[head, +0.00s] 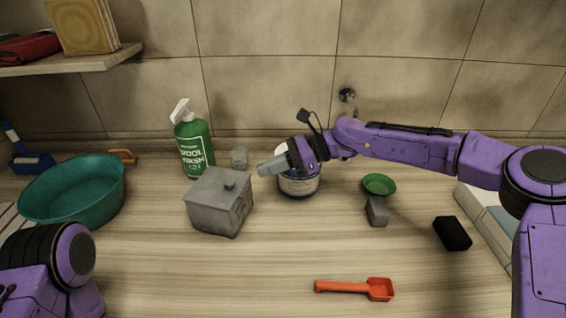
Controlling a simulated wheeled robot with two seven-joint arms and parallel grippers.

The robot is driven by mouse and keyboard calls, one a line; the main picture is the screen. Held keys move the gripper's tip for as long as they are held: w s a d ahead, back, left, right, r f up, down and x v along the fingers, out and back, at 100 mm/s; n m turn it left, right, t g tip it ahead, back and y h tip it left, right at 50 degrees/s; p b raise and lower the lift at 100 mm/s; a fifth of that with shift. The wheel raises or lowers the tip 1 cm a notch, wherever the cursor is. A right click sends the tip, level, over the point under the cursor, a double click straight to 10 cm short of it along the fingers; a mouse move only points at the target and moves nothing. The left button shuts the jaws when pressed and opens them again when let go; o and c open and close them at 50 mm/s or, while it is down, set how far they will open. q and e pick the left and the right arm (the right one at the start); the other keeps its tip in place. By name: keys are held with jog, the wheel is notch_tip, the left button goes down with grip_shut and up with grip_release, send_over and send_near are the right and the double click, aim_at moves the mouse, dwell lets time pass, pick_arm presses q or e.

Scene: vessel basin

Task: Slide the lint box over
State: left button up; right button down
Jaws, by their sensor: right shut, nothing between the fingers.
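The lint box looks to be the grey box (217,207) with a small knob on its lid, standing on the wooden counter left of centre. Faint markings on its right side are too small to read. My right gripper (265,168) reaches in from the right and points left. Its fingers are shut and empty, just to the right of the box's back right corner and, in the picture, a little apart from it. My left gripper is out of view; only part of my left arm shows at the lower left.
A white jar (298,183) stands behind and below my right gripper. A green wool wash bottle (193,143) and a small glass (239,158) stand behind the box. A teal basin (75,190) is at left, a red scoop (355,288) in front. Counter left and front of the box is clear.

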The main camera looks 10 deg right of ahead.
aim_at(234, 182)
jog(key=a+p, duration=0.1)
jog(key=a, duration=0.4)
jog(key=shift+w+a, duration=0.15)
jog(key=shift+a, duration=0.1)
jog(key=shift+a+f+p, duration=0.15)
jog(key=shift+p, duration=0.35)
jog(key=shift+f, duration=0.9)
jog(key=shift+s, duration=0.2)
jog(key=d+p, duration=0.1)
jog(key=d, duration=0.1)
jog(key=d+p, duration=0.2)
jog(key=shift+d+r, duration=0.2)
jog(key=shift+d, duration=0.1)
jog(key=shift+w, duration=0.1)
